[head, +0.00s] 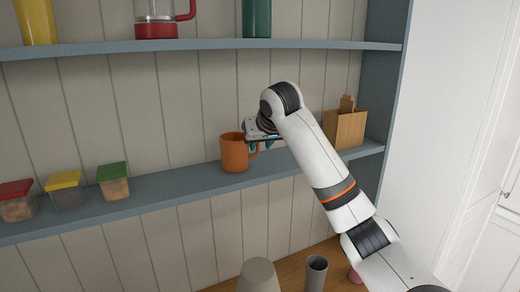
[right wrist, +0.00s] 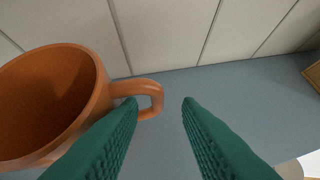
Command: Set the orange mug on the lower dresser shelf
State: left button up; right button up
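The orange mug (head: 234,155) stands upright on the lower dresser shelf (head: 150,194), right of its middle. Its handle points right, toward my right gripper (head: 258,147). In the right wrist view the mug (right wrist: 45,100) fills the left side, and its handle reaches in front of the green fingers. My right gripper (right wrist: 160,101) is open, with a wide gap between the fingertips. The left finger overlaps the handle in the picture; I cannot tell whether they touch. The right finger is clear of it. My left gripper is not in view.
Jars with red (head: 17,202), yellow (head: 65,191) and green (head: 113,182) lids stand left on the lower shelf. A wooden box (head: 345,127) stands at its right end. The upper shelf (head: 210,45) holds several vessels. A grey cup (head: 316,273) stands on the counter below.

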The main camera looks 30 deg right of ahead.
jog(key=b+v, duration=0.2)
jog(key=v, duration=0.8)
